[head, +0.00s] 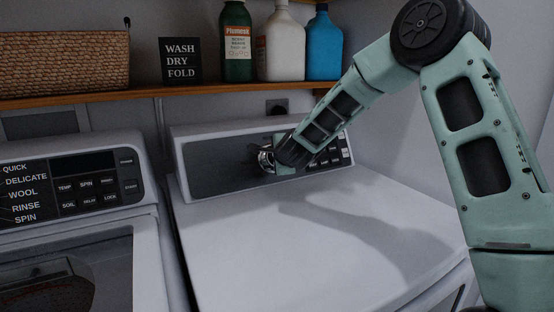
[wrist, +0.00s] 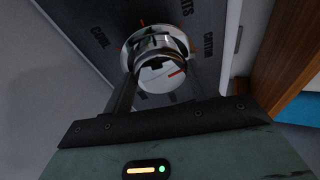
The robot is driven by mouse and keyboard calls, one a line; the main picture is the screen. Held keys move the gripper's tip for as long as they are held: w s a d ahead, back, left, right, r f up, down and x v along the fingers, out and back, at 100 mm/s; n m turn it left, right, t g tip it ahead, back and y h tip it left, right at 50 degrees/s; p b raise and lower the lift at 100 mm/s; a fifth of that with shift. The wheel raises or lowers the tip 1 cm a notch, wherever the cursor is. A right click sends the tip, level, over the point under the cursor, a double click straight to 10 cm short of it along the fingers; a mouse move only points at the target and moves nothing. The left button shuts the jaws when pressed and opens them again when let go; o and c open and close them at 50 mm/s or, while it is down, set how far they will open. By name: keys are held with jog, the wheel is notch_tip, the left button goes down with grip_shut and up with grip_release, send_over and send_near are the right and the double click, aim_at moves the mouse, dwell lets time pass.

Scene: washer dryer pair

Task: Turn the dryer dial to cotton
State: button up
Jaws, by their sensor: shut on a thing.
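The dryer dial is a round chrome knob (wrist: 158,60) on the dark panel in the wrist view. A short red line on its face points right and slightly up, roughly towards the label COTTON (wrist: 207,46); exact alignment is hard to tell. A label COOL (wrist: 99,39) stands to its left, and another ends in "ITS" at the top. My gripper (wrist: 160,76) is shut on the knob, one finger on each side. In the head view my gripper (head: 270,159) reaches the panel of the dryer (head: 300,230), the right machine, and mostly hides the dial.
The washer (head: 75,225) stands to the left. A wooden shelf (head: 190,93) above holds a wicker basket (head: 65,60), a black sign (head: 181,60) and several bottles. Dryer buttons (head: 335,155) sit right of my gripper. The dryer top is clear.

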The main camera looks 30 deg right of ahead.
jog(key=shift+m, duration=0.5)
jog(key=o, duration=1)
jog(key=b+v, duration=0.1)
jog(key=v, duration=1.6)
jog(key=shift+r, duration=0.25)
